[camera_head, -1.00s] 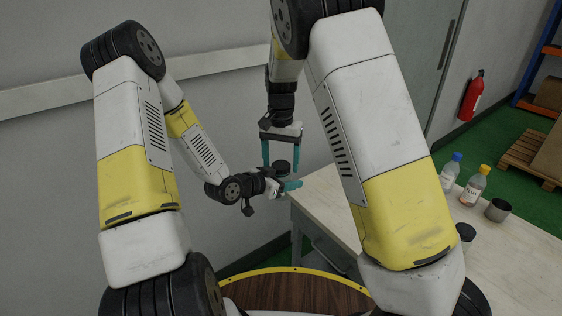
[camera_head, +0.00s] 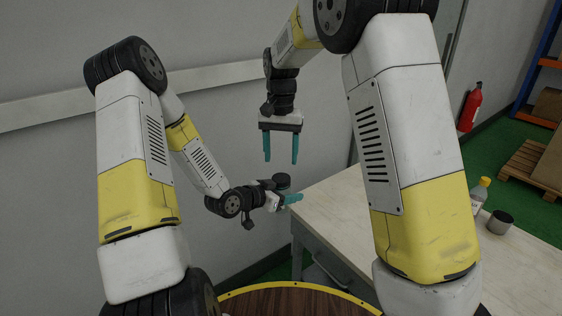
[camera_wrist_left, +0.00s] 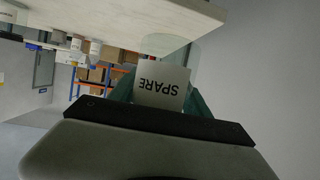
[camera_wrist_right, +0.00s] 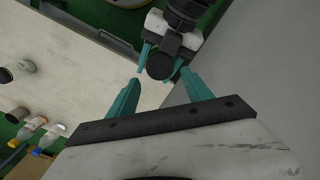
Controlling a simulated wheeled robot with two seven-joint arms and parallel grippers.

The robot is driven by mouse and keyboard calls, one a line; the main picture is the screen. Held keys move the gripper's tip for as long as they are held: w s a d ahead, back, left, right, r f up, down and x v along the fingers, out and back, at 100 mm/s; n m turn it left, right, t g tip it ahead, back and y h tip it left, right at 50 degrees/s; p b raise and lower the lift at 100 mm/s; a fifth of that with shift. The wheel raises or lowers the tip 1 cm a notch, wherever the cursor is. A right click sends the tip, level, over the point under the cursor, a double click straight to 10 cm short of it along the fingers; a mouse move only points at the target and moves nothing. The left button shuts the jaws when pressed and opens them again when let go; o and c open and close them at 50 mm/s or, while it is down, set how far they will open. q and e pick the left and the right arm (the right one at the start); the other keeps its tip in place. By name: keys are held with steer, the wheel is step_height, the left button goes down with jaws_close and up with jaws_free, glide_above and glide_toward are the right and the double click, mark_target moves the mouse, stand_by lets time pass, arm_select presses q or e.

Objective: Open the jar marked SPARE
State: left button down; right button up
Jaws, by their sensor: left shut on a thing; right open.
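A clear jar with a white SPARE label (camera_wrist_left: 162,88) is held between the fingers of my left gripper (camera_head: 296,198). The label reads upside down in the left wrist view. A dark round lid (camera_head: 282,180) sits at the jar's top in the head view, and it also shows from above in the right wrist view (camera_wrist_right: 160,66). My right gripper (camera_head: 281,160) is open and empty, pointing down, with its fingertips above the lid and apart from it. Most of the jar's body is hidden by the left fingers in the head view.
A pale table (camera_head: 335,205) stands just right of the held jar. On it are a yellow-capped bottle (camera_head: 480,193) and a grey open cup (camera_head: 500,222); the right wrist view also shows a blue-capped bottle (camera_wrist_right: 29,130). My right arm hides part of the table.

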mark_target(281, 178)
steer(key=shift+r, duration=0.35)
steer(key=shift+f, duration=3.85)
steer(key=shift+c, duration=0.5)
steer(key=c, duration=1.1)
steer(key=o, duration=1.5)
steer(key=shift+r, duration=2.3)
